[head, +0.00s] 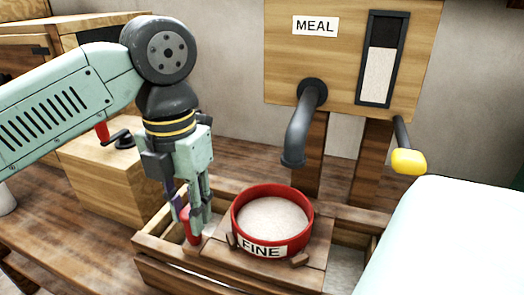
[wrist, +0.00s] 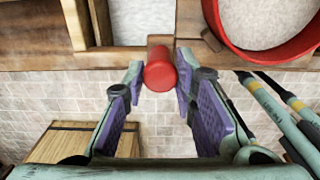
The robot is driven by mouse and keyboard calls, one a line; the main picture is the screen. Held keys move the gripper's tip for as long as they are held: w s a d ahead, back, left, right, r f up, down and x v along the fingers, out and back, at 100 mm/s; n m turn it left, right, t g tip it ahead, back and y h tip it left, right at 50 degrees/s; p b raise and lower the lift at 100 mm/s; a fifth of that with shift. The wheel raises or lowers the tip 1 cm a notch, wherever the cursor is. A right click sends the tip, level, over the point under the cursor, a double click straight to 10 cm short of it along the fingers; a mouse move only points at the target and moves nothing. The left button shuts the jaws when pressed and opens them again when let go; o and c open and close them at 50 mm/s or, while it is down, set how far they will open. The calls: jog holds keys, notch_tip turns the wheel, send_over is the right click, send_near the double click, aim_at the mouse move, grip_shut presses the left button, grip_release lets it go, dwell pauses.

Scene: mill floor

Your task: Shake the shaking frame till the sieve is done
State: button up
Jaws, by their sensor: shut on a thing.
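The wooden shaking frame (head: 165,272) stands on the bench and carries a red round sieve (head: 305,232) labelled FINE. Pale meal (head: 272,219) covers the bottom of the sieve. My gripper (head: 190,212) points down at the left end of the frame and is shut on its red handle (head: 189,232). In the wrist view the red handle (wrist: 160,72) lies between the purple-padded fingers (wrist: 158,78). The sieve's red rim (wrist: 218,32) shows at the upper right there. What lies beneath the sieve is mostly hidden.
A MEAL hopper (head: 345,60) with a level window stands behind. Its dark spout (head: 299,125) hangs behind and above the sieve. A yellow-ended lever (head: 408,161) is at its right. A wooden box with a red-handled crank (head: 102,131) stands left. A pale rounded surface fills the lower right.

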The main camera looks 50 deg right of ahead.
jog(key=w+a+p, duration=0.2)
jog(key=w+a, duration=0.2)
jog(key=w, duration=0.7)
jog(key=shift+w, duration=0.25)
jog(key=s+d+b, duration=0.1)
jog(key=s+d, duration=0.2)
jog(key=s, duration=0.6)
jog(key=shift+b, duration=0.3)
jog(key=shift+d, duration=0.1)
